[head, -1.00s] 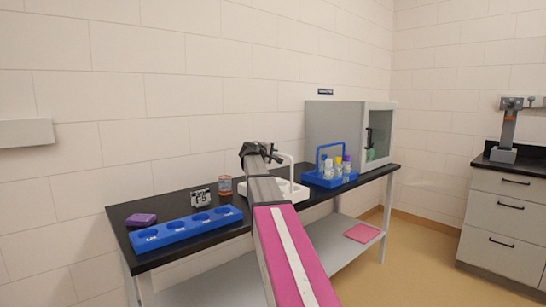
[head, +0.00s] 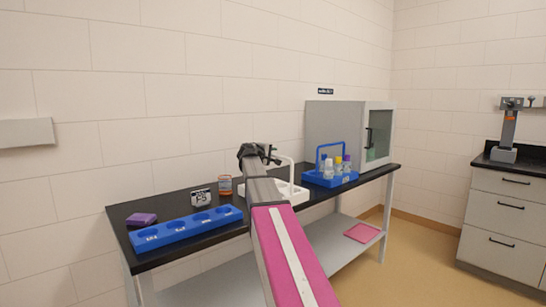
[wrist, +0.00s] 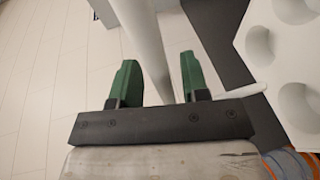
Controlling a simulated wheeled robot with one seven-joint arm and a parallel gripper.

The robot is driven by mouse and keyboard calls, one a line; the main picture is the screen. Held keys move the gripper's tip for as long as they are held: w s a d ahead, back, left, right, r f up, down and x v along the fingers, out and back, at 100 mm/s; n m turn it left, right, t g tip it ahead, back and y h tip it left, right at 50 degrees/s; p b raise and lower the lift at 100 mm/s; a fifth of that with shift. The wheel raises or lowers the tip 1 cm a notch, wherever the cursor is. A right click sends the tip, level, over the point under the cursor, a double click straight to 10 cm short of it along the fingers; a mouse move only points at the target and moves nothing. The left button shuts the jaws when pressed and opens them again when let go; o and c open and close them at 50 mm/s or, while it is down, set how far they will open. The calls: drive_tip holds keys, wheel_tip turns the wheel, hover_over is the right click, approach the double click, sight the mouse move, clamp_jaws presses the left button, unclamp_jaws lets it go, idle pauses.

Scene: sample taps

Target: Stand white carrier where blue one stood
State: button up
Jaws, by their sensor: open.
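The white carrier (head: 300,192) stands on the black bench, partly hidden behind my arm in the head view. Its upright handle (head: 290,168) rises beside my gripper (head: 272,154). In the wrist view, my gripper (wrist: 160,82) is open, with green fingers. The white handle (wrist: 147,45) shows between and beyond the fingertips; I cannot tell whether it touches them. The carrier's holed tray (wrist: 257,45) is at the right. The blue carrier (head: 318,182) stands to the right of the white one, holding several capped bottles (head: 338,165).
A long blue rack (head: 180,229), a purple block (head: 141,219), a sign (head: 201,197) and an orange-banded jar (head: 225,186) are on the bench's left part. A grey glass-doored cabinet (head: 335,125) stands behind the blue carrier. The bench's right front corner (head: 385,172) is narrow.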

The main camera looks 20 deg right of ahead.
drive_tip(key=v, duration=1)
drive_tip(key=shift+s+a, duration=0.2)
drive_tip(key=shift+a, duration=0.15)
drive_tip(key=shift+s, duration=0.1)
